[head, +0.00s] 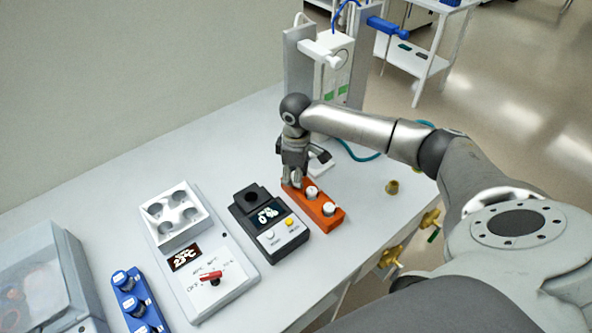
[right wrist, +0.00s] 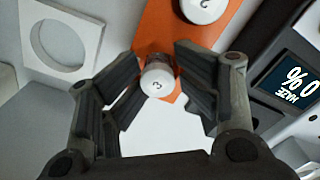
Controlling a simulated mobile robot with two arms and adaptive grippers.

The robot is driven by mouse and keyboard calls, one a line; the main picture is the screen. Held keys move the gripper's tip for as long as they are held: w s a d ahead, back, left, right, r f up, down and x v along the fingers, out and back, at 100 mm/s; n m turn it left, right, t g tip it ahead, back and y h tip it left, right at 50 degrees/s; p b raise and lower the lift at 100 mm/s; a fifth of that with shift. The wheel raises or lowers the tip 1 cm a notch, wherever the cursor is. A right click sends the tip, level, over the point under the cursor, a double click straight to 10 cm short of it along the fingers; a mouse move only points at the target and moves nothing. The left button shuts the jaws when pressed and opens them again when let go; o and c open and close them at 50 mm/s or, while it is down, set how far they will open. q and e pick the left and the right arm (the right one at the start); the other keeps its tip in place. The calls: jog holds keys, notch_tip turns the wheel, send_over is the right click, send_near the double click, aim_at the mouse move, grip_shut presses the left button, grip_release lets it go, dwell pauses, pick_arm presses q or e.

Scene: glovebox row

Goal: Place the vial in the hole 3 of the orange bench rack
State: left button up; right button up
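The orange bench rack (head: 322,222) lies on the white bench, and part of it shows in the right wrist view (right wrist: 160,30). Two white-capped vials (head: 311,192) (head: 328,209) stand in it. At its far left end, my right gripper (head: 293,184) points down. In the right wrist view, its fingers (right wrist: 158,65) stand on both sides of a vial with a white cap marked 3 (right wrist: 157,80), with a narrow gap visible. This vial is at the rack's end, beside the cap marked 2 (right wrist: 203,8). How deep it sits is unclear. My left gripper is out of view.
A dark device with a display (head: 270,225) stands close left of the rack. Further left are a white heater block (head: 207,275) and a blue rack (head: 140,300). A small brass object (head: 392,187) is to the right. A tall grey-white apparatus (head: 330,65) stands behind.

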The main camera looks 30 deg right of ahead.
notch_tip(320, 180, up, 13)
jog(key=b, duration=0.2)
jog(key=shift+b, duration=0.4)
jog(key=shift+w+r, duration=0.1)
